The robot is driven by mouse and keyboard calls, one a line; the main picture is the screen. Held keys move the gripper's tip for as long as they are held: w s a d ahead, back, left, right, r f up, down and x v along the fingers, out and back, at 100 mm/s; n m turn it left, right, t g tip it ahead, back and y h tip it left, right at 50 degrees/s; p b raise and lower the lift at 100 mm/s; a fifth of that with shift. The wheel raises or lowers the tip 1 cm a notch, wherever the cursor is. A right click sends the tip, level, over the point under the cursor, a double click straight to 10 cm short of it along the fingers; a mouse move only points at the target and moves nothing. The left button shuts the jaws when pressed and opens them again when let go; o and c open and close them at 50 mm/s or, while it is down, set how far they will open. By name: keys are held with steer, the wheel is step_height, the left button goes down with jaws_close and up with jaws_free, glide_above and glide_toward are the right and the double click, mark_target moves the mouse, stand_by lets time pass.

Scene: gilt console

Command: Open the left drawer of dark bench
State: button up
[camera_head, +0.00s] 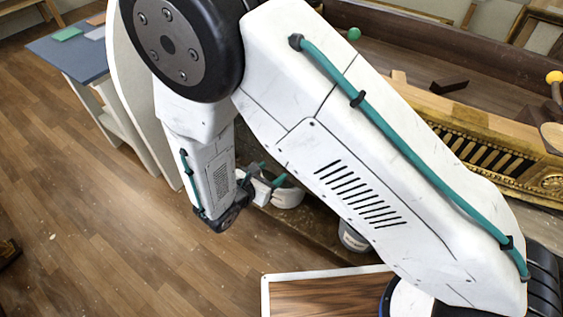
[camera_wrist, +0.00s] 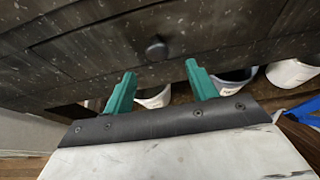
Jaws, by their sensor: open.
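The dark bench (camera_head: 480,58) stands at the upper right of the head view, and my arm hides most of its front. In the wrist view its dark, speckled drawer front (camera_wrist: 100,50) fills the upper part, with a round dark knob (camera_wrist: 156,48) near the middle. My gripper (camera_wrist: 160,76) is open. Its two teal fingers point at the front, one to each side below the knob, with nothing between them. I cannot tell whether the fingertips touch the wood. The gripper also shows small in the head view (camera_head: 271,173). The drawer looks shut.
White buckets (camera_head: 289,194) stand low beneath the bench, also in the wrist view (camera_wrist: 290,74). A carved gilt piece (camera_head: 460,125) lies on the bench. A blue-topped table (camera_head: 70,50) stands at the far left.

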mark_target(283, 162)
steer(key=x, duration=0.7)
steer(key=shift+w, duration=0.5)
